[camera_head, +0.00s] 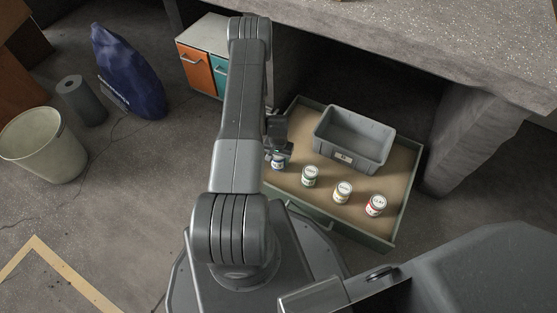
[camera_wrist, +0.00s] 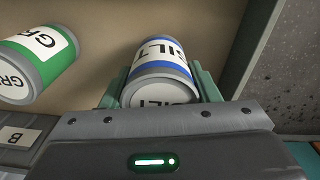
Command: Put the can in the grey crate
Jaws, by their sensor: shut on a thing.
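The grey crate (camera_head: 353,139) stands at the back of an open drawer. It looks empty, and it has a small label on its front wall. Several cans stand in a row in front of it. My gripper (camera_head: 277,153) is at the left end of this row, left of the crate. It is shut on a can with a blue band marked SILT (camera_wrist: 162,75); this can also shows in the head view (camera_head: 278,162). I cannot tell whether it still touches the drawer floor. A green-banded can (camera_wrist: 37,60) is beside it; it shows in the head view (camera_head: 310,176) too.
A yellow-banded can (camera_head: 342,192) and a red-banded can (camera_head: 375,205) stand further right in the drawer (camera_head: 398,220). The concrete bench (camera_head: 420,45) overhangs behind. A white bucket (camera_head: 42,146) and a blue bag (camera_head: 128,75) are on the floor at left.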

